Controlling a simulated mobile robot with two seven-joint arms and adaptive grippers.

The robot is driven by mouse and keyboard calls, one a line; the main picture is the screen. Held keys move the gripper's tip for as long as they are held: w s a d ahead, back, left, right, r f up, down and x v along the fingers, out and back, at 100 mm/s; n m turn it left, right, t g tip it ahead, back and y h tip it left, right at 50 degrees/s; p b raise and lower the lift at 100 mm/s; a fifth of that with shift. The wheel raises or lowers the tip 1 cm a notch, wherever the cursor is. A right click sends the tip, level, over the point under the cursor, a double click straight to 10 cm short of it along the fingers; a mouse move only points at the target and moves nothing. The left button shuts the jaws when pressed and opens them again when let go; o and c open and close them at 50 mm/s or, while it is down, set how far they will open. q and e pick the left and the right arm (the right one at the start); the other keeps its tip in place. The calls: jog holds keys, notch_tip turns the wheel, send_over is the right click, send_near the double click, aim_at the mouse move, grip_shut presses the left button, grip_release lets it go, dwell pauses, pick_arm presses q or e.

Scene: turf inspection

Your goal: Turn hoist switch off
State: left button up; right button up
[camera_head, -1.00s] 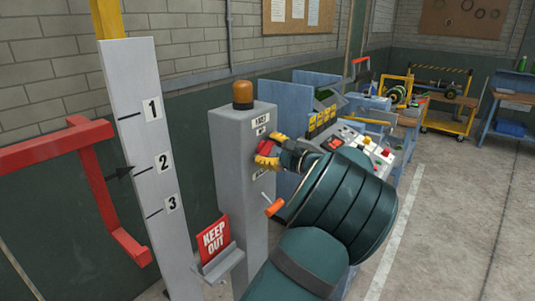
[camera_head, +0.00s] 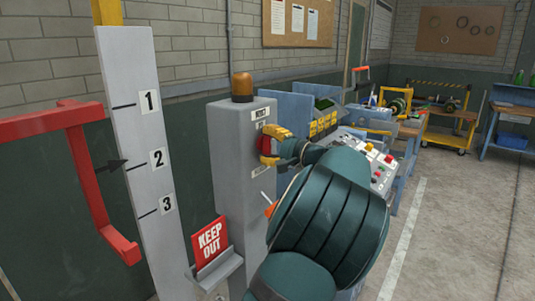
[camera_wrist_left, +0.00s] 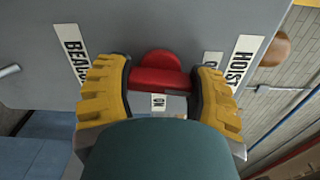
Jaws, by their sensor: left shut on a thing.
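The grey control post (camera_head: 228,150) stands at the middle of the head view, with a HOIST label (camera_head: 260,113) near its top. My left gripper (camera_head: 268,147) is at the post's front face, just below that label. In the left wrist view its yellow fingers (camera_wrist_left: 160,92) close on the sides of the red hoist switch (camera_wrist_left: 160,78). An ON label (camera_wrist_left: 158,102) is beside the knob. Another label (camera_wrist_left: 212,58) is mostly hidden by a finger, toward the HOIST label (camera_wrist_left: 245,58). The switch's exact pointing is unclear. My right gripper is out of view.
Below the switch is a BEACON label (camera_wrist_left: 73,62) and a lever with an orange grip (camera_head: 270,208). A KEEP OUT sign (camera_head: 209,241) sits on a bracket left of the post. An orange beacon (camera_head: 242,86) tops it. A button console (camera_head: 372,170) stands behind my arm.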

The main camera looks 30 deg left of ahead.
pick_arm(q)
jog(key=shift+f+n+b, duration=0.1)
jog(key=shift+n+b, duration=0.55)
jog(key=shift+n, duration=0.15)
jog(key=o, duration=1.2)
jog(key=d, duration=0.8)
jog(key=s+d, duration=0.1)
jog(key=d, duration=0.3)
